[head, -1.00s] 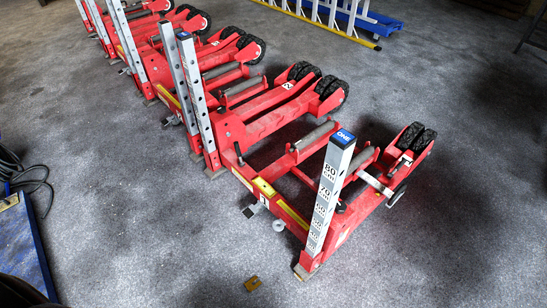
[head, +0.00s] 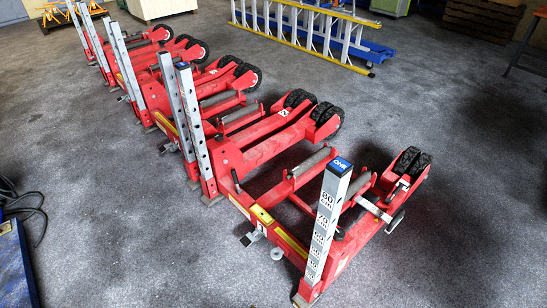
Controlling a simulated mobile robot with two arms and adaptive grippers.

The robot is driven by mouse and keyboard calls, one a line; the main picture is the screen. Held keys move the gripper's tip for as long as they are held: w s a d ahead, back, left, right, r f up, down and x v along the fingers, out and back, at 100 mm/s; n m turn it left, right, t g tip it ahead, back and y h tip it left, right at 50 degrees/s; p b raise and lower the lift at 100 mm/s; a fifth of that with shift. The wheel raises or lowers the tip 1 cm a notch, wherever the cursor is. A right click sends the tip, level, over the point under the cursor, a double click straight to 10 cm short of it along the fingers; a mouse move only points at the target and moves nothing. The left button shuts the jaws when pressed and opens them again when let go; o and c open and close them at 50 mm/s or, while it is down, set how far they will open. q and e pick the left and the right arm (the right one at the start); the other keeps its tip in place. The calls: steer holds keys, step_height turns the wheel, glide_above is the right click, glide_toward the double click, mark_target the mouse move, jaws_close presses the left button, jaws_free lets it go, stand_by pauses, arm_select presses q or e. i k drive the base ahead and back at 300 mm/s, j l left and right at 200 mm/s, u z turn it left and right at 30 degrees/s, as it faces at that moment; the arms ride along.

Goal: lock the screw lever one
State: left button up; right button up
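The nearest red trolley jack (head: 276,224) stands on the grey floor right of centre. Its upright silver post (head: 325,222) has a blue cap (head: 341,164) marked ONE and height numbers down its face. A small dark lever (head: 235,180) stands up at the left end of its frame. A grey metal fitting (head: 247,239) and a round grey disc (head: 276,254) are low on its front side. I cannot tell which part is the screw lever or whether it is locked. Neither of my grippers is in view.
Several more red jacks (head: 160,90) with silver posts stand in a row toward the back left. A blue ramp-like object (head: 14,265) and a black cable (head: 30,212) are at left. Floor in front and right is clear.

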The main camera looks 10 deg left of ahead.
mark_target(236, 180)
steer(key=i+j+z, duration=0.15)
steer(key=j+z, duration=0.15)
steer(key=j, duration=0.55)
steer(key=j+z, duration=0.3)
steer(key=j, duration=0.5)
steer(key=i+j+z, duration=0.15)
steer(key=j, duration=0.25)
steer(key=i+j+z, duration=0.1)
steer(key=j, duration=0.3)
